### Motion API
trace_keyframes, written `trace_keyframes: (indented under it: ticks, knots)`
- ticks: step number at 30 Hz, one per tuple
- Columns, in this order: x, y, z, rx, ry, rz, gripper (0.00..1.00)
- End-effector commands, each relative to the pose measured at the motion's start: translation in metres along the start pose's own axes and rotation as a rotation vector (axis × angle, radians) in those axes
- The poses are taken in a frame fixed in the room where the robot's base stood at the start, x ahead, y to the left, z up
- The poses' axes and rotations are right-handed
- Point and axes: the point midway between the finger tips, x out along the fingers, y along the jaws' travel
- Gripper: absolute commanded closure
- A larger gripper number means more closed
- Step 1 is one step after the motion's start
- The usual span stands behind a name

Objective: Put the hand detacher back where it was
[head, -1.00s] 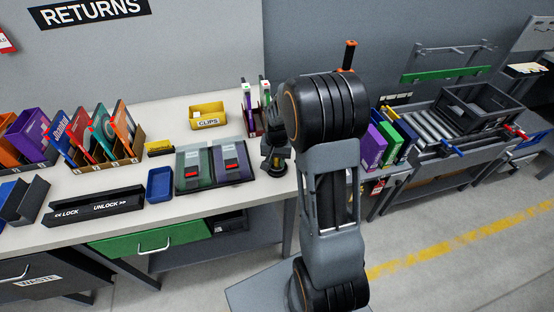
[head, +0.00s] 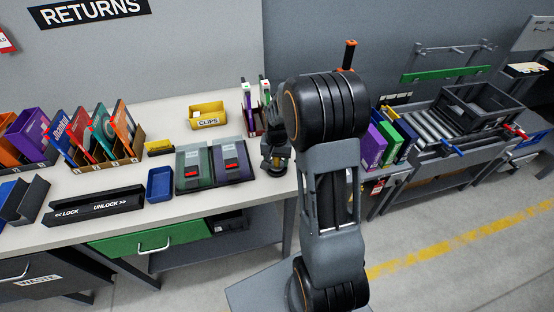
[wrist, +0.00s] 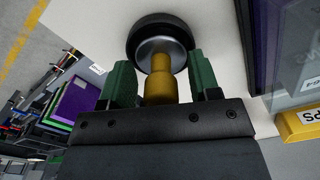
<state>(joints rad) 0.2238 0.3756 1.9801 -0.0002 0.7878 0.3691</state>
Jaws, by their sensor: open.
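The hand detacher appears to be the piece with a round black base, a grey metal disc and a brass stem (wrist: 159,86) in the wrist view. Its base lies against the pale bench top (wrist: 95,25). My gripper (wrist: 158,77) has its green fingers apart, one on each side of the stem, with a visible gap on both sides. In the head view the end of my arm is a dark shape at the bench's right end, partly hidden behind my own arm, and I cannot make out the detacher there.
On the bench are a yellow CLIPS bin (head: 208,115), two dark cases with red parts (head: 231,164), a blue tray (head: 160,184) and a black LOCK/UNLOCK holder (head: 93,208). A roller conveyor (head: 437,122) is at right.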

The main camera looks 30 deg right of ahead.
Motion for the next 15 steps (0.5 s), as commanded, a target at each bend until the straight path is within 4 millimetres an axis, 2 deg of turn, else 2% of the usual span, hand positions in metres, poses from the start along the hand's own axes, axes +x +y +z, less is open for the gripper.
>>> trace_keyframes:
  ticks: [15]
  knots:
    - [-0.091,0.0,-0.001,0.0,0.006,-0.002,0.44]
